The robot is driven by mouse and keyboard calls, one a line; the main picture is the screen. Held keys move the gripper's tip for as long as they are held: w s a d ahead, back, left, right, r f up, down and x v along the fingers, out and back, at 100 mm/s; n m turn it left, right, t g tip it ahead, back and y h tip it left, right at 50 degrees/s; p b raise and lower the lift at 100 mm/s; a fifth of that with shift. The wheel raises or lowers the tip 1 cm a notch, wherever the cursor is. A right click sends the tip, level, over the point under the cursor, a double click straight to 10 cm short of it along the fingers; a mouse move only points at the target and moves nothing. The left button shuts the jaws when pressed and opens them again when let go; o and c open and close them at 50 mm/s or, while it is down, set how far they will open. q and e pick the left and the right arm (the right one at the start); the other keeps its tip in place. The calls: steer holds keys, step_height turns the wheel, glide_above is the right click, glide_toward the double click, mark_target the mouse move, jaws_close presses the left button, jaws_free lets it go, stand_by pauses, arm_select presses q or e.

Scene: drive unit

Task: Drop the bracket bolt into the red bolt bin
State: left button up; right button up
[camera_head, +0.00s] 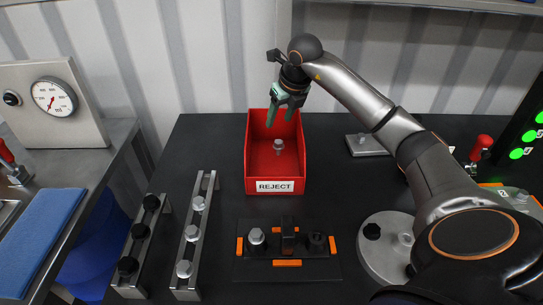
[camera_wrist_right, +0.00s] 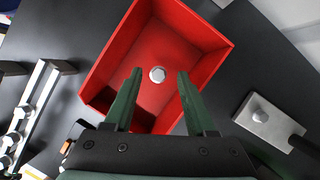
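The red bolt bin (camera_head: 259,172), labelled REJECT, stands at the back of the black table. A silver bolt (camera_head: 279,145) is inside it, head up, on the bin floor. My right gripper (camera_head: 279,122) is above the bin with its green fingers apart and nothing between them. In the right wrist view the bolt (camera_wrist_right: 157,75) shows below, between the open fingertips, within the red walls (camera_wrist_right: 112,62). My left gripper is not in view.
A black fixture (camera_head: 288,252) with orange pads holds a silver bolt in front of the bin. Two bolt rails (camera_head: 205,205) (camera_head: 137,236) stand to the left. A grey plate (camera_head: 368,146) with a bolt lies right of the bin, and a round grey disc (camera_head: 384,262) sits front right.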

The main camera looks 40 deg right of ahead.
steer(key=shift+o, duration=0.3)
steer(key=shift+r, duration=0.1)
steer(key=v, duration=1.2)
steer(key=shift+r, duration=0.2)
steer(key=shift+f, duration=0.1)
